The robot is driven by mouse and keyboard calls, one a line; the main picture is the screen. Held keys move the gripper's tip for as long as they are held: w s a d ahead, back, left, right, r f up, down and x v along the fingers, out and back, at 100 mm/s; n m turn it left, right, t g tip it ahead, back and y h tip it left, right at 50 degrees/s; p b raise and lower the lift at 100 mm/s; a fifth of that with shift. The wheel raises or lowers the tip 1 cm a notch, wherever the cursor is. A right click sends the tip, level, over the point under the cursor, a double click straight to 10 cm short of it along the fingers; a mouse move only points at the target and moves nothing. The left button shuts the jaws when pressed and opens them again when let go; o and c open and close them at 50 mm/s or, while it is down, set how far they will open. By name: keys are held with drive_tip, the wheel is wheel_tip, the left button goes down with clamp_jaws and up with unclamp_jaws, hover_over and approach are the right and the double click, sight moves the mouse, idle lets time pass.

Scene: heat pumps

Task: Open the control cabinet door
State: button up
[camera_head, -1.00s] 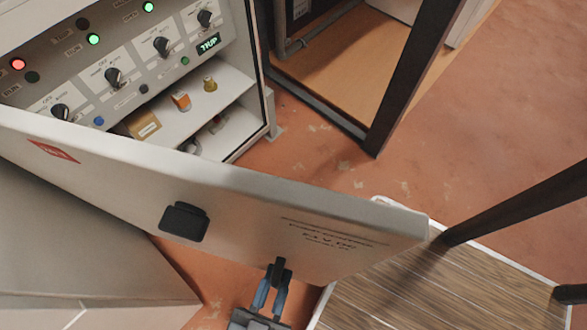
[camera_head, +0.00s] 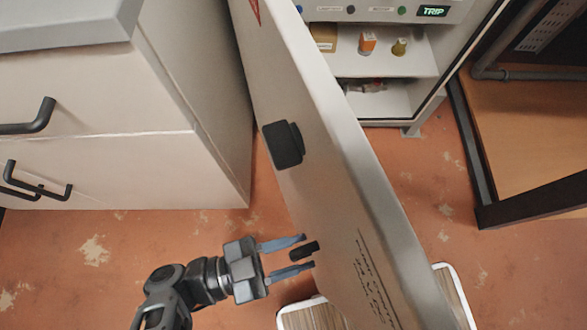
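The control cabinet door (camera_head: 330,160) stands swung wide open, its outer face toward my gripper. A black latch (camera_head: 283,144) is fixed on this face. A small black handle (camera_head: 303,251) sticks out of it lower down. My gripper (camera_head: 309,251) has its two blue fingers apart, one on each side of the handle. Narrow gaps show between the fingers and the handle, so it looks open around it. The cabinet (camera_head: 437,80) shows its inside, with a control panel (camera_head: 385,10) and shelves holding an orange item (camera_head: 367,42) and a yellow one (camera_head: 399,47).
A white drawer unit (camera_head: 110,165) with black handles stands left of the door, close to its outer face. A dark frame (camera_head: 480,170) stands right of the cabinet. A white-edged wooden mat (camera_head: 312,318) lies under the door's free end. Reddish floor is clear at the lower left.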

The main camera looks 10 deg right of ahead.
drive_tip(key=a, duration=0.7)
drive_tip(key=shift+s+a+b, duration=0.25)
drive_tip(key=shift+a+b, duration=0.15)
drive_tip(key=shift+b, duration=0.05)
drive_tip(key=shift+s, duration=0.1)
idle(0.3)
